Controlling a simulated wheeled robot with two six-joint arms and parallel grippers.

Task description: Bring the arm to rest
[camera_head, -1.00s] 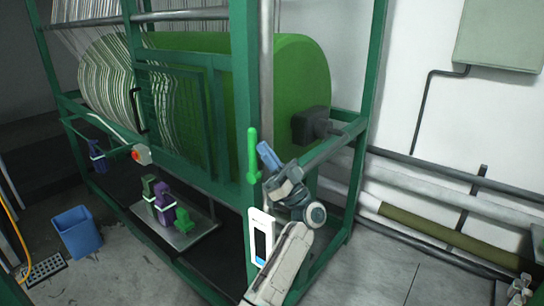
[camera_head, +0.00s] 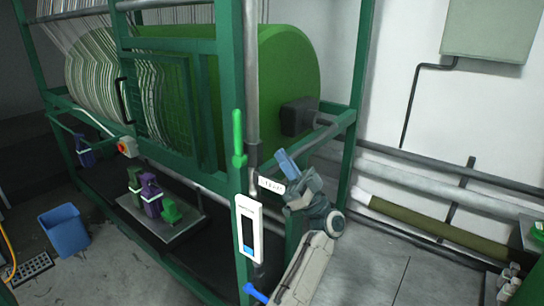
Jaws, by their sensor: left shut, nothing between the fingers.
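My left gripper (camera_head: 287,162) is at the picture's middle, at the end of my grey arm that rises from the bottom edge. Its blue fingers are together, with nothing seen between them. It shows in front of the green machine frame, just right of a vertical grey pipe (camera_head: 252,90) with a green lever handle (camera_head: 239,140). I cannot tell how far it is from the frame. My right gripper is not in view.
The green machine (camera_head: 290,80) fills the left and middle. A white gauge (camera_head: 249,228) and blue handle (camera_head: 255,293) are left of my arm. A blue bin (camera_head: 65,232) is at the lower left. Wall pipes (camera_head: 430,190) run along the right.

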